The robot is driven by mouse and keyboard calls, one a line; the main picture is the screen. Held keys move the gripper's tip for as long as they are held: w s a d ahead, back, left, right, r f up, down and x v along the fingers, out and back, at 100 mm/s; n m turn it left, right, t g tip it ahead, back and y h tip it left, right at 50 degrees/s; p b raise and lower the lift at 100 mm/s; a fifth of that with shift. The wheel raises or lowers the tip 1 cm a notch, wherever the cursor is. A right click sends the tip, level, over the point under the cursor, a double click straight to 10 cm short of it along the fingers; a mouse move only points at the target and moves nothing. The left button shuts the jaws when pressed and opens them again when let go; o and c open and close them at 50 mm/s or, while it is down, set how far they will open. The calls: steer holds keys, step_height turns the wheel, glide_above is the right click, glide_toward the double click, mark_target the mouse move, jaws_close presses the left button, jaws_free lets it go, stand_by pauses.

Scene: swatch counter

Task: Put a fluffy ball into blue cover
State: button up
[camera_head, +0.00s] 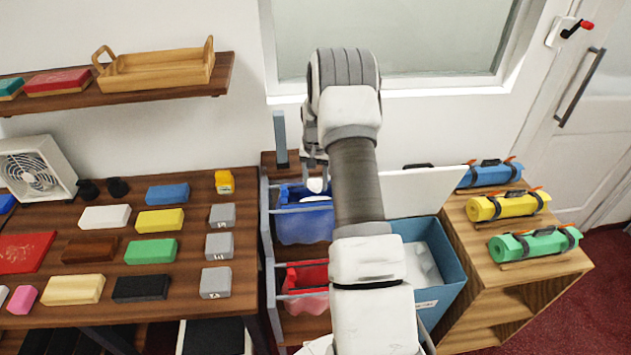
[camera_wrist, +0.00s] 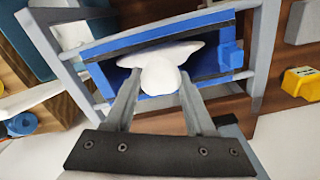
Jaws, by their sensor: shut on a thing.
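A white fluffy ball (camera_head: 316,185) is held between the fingers of my gripper (camera_head: 314,160). In the wrist view the white ball (camera_wrist: 162,68) sits between the two grey fingertips of my gripper (camera_wrist: 160,88) and looks lumpy, spreading to both sides. The blue cover (camera_head: 305,222) hangs in a grey rack, its mouth facing up. In the wrist view its blue rim (camera_wrist: 130,40) frames the ball, so the ball is over or just in the opening. I cannot tell how deep it is. The ball hides part of the cover's inside.
A red cover (camera_head: 306,290) hangs nearer in the same rack. My arm partly hides a blue bin (camera_head: 445,265) with white contents. A table (camera_head: 190,191) with coloured blocks is at left, and a wooden cabinet (camera_head: 572,262) with rolled mats at right.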

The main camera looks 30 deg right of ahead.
steer(key=shift+f, duration=0.1)
steer(key=o, duration=1)
stand_by(0.5)
steer(key=shift+r+p, duration=1.3)
steer(key=shift+r, duration=1.7)
